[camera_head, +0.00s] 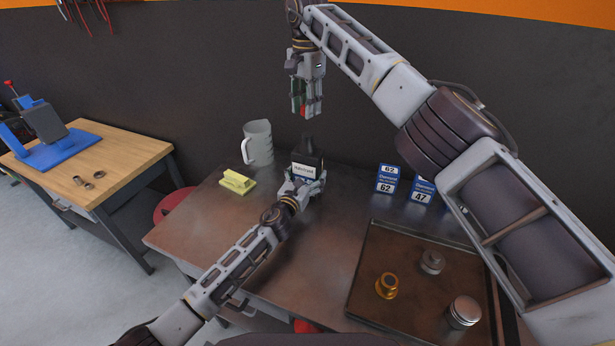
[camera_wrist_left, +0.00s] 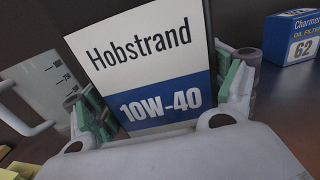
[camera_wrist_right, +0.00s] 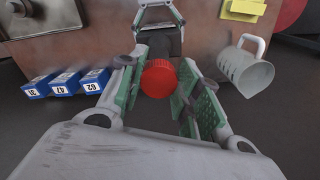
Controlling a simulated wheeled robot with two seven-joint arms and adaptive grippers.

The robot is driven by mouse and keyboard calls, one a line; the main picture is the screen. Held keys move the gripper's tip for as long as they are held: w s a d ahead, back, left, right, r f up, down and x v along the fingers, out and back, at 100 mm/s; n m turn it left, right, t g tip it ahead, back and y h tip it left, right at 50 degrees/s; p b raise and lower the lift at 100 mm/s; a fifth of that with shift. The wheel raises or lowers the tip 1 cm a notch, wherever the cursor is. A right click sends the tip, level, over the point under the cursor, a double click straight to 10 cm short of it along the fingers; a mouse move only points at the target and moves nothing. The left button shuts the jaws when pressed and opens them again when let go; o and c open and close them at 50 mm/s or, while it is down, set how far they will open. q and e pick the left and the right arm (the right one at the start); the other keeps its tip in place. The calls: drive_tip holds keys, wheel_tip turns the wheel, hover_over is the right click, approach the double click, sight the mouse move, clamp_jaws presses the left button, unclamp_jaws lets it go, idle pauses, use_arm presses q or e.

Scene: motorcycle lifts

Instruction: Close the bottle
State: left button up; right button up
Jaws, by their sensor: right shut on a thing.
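The bottle (camera_head: 307,158) is dark with a white and blue label and stands upright at the back of the workbench. Its "Hobstrand 10W-40" label fills the left wrist view (camera_wrist_left: 145,60). My left gripper (camera_head: 303,186) has its fingers against both sides of the bottle, low down. My right gripper (camera_head: 307,108) is shut on a red cap (camera_wrist_right: 158,78), above the bottle and apart from it. The cap also shows small between the fingertips in the head view (camera_head: 303,111). In the right wrist view the bottle's dark top (camera_wrist_right: 168,42) is partly hidden behind the cap.
A grey measuring jug (camera_head: 258,143) and a yellow block (camera_head: 237,181) stand left of the bottle. Blue filter boxes (camera_head: 387,179) stand to the right. A dark tray (camera_head: 365,290) with several metal parts lies at the front right. The bench's middle (camera_head: 310,255) is mostly clear.

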sight(306, 135)
use_arm(q)
drive_tip(key=c, duration=0.7)
use_arm(e)
drive_tip(key=shift+f, duration=2.5)
drive_tip(key=shift+f, duration=0.1)
drive_tip(key=shift+f, duration=0.8)
drive_tip(key=shift+f, duration=0.55)
use_arm(q)
drive_tip(key=c, duration=0.5)
drive_tip(key=shift+c, duration=0.2)
